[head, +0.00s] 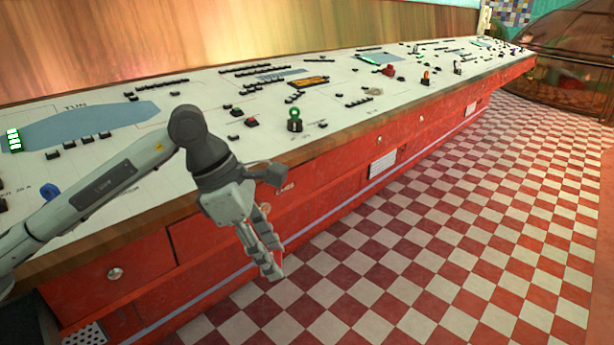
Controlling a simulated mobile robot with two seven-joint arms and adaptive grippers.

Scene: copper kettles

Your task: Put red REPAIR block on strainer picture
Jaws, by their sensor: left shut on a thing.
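My left gripper (268,263) hangs fingers-down in front of the red cabinet, beyond the console's front edge and above the checkered floor. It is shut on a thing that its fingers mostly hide. Only a thin bright red edge shows beside the fingertips, which fits a red block; no lettering can be read on it. The strainer picture cannot be told apart among the small drawings on the console's white top (185,112). My right gripper is not in view.
The long console carries several small black blocks, a green-topped knob (295,120), a red-topped button (252,122) and a red item (389,70) farther back. Its wooden edge and red drawers (110,275) lie close to my left arm. The checkered floor (430,220) is clear.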

